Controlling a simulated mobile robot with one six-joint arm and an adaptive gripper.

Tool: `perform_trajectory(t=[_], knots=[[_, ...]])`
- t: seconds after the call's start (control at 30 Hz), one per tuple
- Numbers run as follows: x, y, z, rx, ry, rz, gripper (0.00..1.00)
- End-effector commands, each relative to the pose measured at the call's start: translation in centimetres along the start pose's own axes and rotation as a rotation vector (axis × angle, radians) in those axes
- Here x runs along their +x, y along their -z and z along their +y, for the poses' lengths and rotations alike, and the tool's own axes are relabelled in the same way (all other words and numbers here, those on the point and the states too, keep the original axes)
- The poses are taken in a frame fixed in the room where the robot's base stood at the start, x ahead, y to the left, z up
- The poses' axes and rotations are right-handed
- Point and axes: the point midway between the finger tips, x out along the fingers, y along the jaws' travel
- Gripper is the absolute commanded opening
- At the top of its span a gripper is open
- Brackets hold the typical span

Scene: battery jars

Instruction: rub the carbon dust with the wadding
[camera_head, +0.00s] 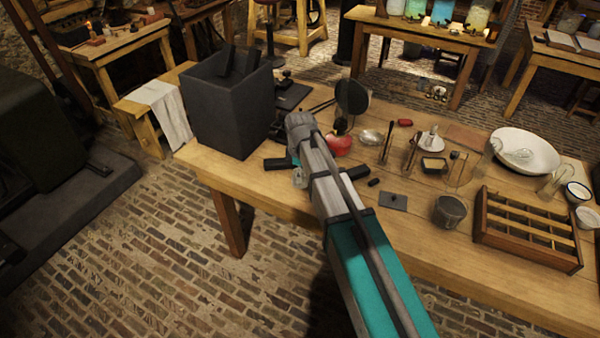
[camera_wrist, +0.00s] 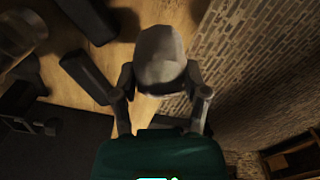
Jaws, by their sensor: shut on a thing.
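In the wrist view, a pale grey rounded lump, the wadding (camera_wrist: 160,58), sits between the two fingers of my gripper (camera_wrist: 161,80). The fingers press it from both sides and it is clear of the brick floor. In the head view my gripper is mostly hidden behind my arm, near the table's front edge, right of the dark box. I cannot make out the carbon dust as a distinct patch in either view.
A tall black box (camera_head: 228,110) stands at the left end of the wooden table (camera_head: 265,190). Dark blocks (camera_wrist: 88,75) lie close by. A red round thing (camera_head: 339,145), a divided wooden tray (camera_head: 530,228) and a white basin (camera_head: 535,143) stand further right.

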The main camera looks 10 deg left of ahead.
Motion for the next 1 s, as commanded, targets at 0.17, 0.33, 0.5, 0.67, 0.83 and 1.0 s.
perform_trajectory(t=[0.17, 0.33, 0.5, 0.67, 0.83, 1.0], knots=[[-1.1, 0.0, 0.0, 0.0, 0.0, 0.0, 0.2], [-2.4, 0.0, 0.0, 0.0, 0.0, 0.0, 0.2], [-3.0, 0.0, 0.0, 0.0, 0.0, 0.0, 0.2], [-3.0, 0.0, 0.0, 0.0, 0.0, 0.0, 0.2], [-2.9, 0.0, 0.0, 0.0, 0.0, 0.0, 0.2], [-2.9, 0.0, 0.0, 0.0, 0.0, 0.0, 0.2]])
